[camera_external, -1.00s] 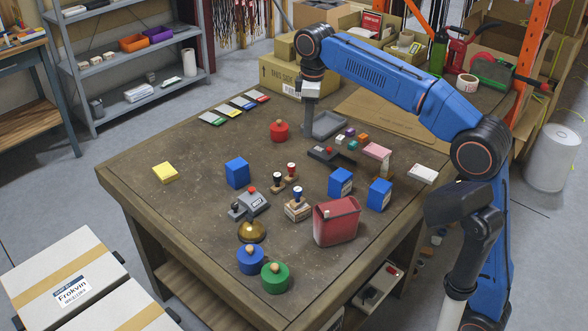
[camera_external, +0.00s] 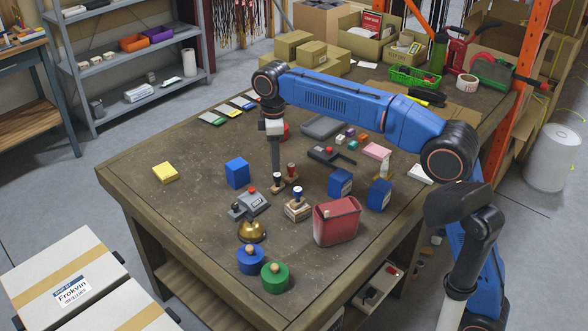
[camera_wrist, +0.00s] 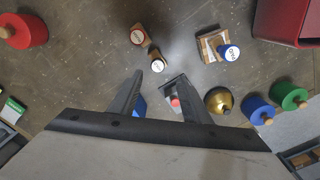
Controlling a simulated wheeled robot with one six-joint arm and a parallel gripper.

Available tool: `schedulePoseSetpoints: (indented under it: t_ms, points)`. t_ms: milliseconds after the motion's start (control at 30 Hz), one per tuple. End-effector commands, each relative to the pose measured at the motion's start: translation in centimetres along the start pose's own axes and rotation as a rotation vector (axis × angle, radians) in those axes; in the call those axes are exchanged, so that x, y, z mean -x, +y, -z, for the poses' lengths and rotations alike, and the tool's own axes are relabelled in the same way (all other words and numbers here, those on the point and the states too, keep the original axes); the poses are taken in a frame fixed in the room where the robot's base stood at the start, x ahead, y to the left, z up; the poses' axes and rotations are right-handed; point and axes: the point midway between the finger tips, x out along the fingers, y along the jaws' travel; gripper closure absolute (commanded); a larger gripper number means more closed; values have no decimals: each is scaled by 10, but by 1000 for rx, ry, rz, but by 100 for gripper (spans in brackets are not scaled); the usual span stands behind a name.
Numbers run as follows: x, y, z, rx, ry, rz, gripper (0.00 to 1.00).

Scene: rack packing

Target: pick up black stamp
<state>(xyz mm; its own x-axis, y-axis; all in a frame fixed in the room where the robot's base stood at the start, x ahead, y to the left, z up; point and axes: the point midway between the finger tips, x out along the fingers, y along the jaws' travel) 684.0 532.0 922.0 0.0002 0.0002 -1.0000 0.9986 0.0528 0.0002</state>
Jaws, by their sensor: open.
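The black stamp (camera_external: 278,179) has a dark handle and a wooden base and stands upright on the table, partly hidden behind my gripper in the external view. In the wrist view its round top with a white label (camera_wrist: 157,65) shows just beyond my fingertips. My gripper (camera_external: 276,168) points down just above the black stamp. In the wrist view its two fingers (camera_wrist: 159,76) are spread apart with nothing between them at the tips.
A blue-topped stamp (camera_external: 297,207) on a wooden block stands to the right. A grey device with a red button (camera_external: 250,204), a brass bell (camera_external: 252,231) and a blue box (camera_external: 237,173) are nearby. A red bin (camera_external: 337,222) stands at front right. The table's left side is mostly clear.

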Motion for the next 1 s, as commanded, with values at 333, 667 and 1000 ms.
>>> schedulePoseSetpoints:
  t_ms: [333, 667, 1000]
  points:
    - [-34, 0, -1, 0, -1, 1, 56]
    - [-71, 5, -6, 0, -2, 1, 56]
    - [-86, 5, -5, -1, 0, -1, 56]
